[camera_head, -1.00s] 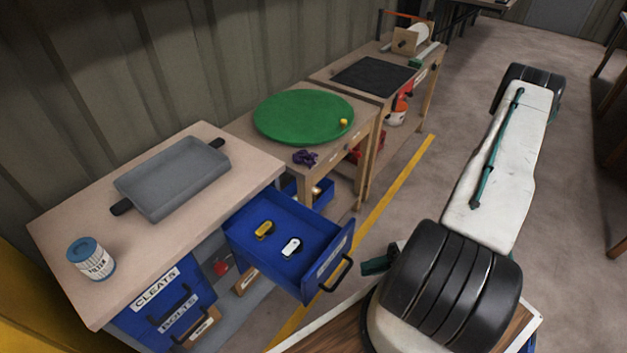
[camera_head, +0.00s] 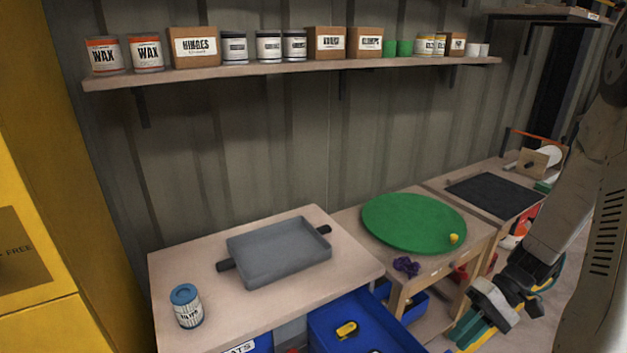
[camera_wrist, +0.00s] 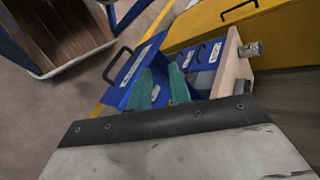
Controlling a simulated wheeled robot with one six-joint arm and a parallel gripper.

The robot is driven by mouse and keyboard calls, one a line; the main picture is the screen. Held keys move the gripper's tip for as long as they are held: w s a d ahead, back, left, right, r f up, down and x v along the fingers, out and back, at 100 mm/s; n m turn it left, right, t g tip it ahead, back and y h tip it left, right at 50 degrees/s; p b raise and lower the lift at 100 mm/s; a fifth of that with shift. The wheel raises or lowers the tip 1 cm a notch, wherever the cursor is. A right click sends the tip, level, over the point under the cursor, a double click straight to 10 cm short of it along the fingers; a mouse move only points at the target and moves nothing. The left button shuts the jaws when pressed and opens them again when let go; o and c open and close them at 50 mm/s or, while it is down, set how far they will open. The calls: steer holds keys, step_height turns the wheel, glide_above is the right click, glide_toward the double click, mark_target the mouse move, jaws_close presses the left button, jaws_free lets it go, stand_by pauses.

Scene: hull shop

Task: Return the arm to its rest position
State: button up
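My arm stands raised at the right edge of the head view. My gripper (camera_head: 462,338) hangs at its lower end, to the right of the open blue drawer (camera_head: 402,345). In the wrist view its two green fingers (camera_wrist: 160,70) stand apart with nothing held between them. The open drawer (camera_wrist: 128,82) and its black handle show beyond the fingers there. A yellow-and-black item (camera_head: 346,330) lies in the drawer. A white item in it is mostly cut off by the lower frame edge.
A grey tray (camera_head: 280,252) and a blue-lidded can (camera_head: 187,306) stand on the near bench. A green round mat (camera_head: 413,222) covers the middle bench. A shelf (camera_head: 300,68) of cans and boxes runs above. A yellow cabinet (camera_head: 35,170) stands left.

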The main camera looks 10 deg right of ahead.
steer(key=s+a+r+t+h, duration=0.1)
steer(key=s+a+r+h, duration=0.1)
steer(key=r, duration=0.6)
steer(key=s+a+r+n+t+h, duration=0.1)
steer(key=s+a+r+h, duration=0.2)
steer(key=r, duration=0.4)
steer(key=s+a+r+t+h, duration=0.2)
steer(key=a+r+h, duration=0.3)
steer(key=r, duration=0.3)
steer(key=shift+s+a+r+n, duration=0.3)
steer(key=shift+s+n, duration=0.1)
steer(key=shift+s, duration=0.15)
